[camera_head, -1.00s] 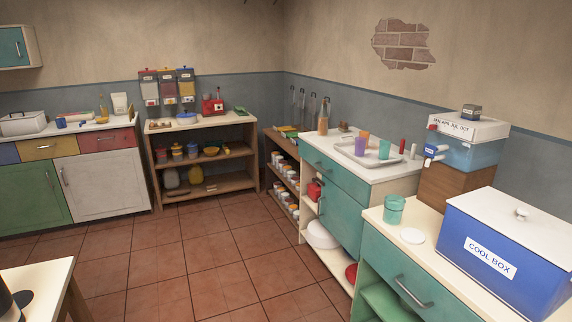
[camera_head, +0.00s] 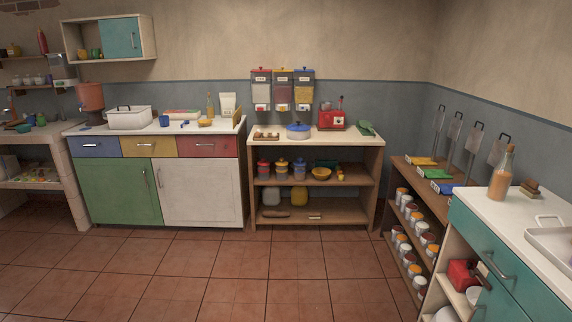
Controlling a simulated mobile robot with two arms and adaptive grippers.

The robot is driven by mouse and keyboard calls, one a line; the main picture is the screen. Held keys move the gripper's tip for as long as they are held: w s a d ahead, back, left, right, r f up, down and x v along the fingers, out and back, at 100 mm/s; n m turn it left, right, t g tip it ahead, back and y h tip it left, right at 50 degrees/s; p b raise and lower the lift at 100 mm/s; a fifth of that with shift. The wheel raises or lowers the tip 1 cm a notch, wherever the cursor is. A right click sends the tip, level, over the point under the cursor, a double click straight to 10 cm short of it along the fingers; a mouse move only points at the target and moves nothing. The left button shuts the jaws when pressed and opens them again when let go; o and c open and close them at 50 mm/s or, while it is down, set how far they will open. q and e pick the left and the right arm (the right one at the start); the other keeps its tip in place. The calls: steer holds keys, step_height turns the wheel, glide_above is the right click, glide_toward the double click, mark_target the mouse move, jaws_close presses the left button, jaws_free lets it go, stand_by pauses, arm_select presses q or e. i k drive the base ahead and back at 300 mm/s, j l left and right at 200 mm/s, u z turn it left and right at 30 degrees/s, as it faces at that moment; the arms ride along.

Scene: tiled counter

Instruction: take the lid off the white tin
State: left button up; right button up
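A white box-shaped container (camera_head: 128,117), which looks like the white tin, stands on the left counter (camera_head: 145,130). A dark handle shows at its top, and its lid appears to be on. It is too small to see the lid's seam clearly. Neither of my grippers is in view.
Below the left counter are blue, yellow and red drawers and a green door (camera_head: 118,190). A tiled counter (camera_head: 75,131) stands at far left. A wooden shelf (camera_head: 318,181) is at centre, and a teal cabinet (camera_head: 510,262) at right. The tiled floor (camera_head: 250,275) between is clear.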

mark_target(296, 127)
steer(key=i, duration=2)
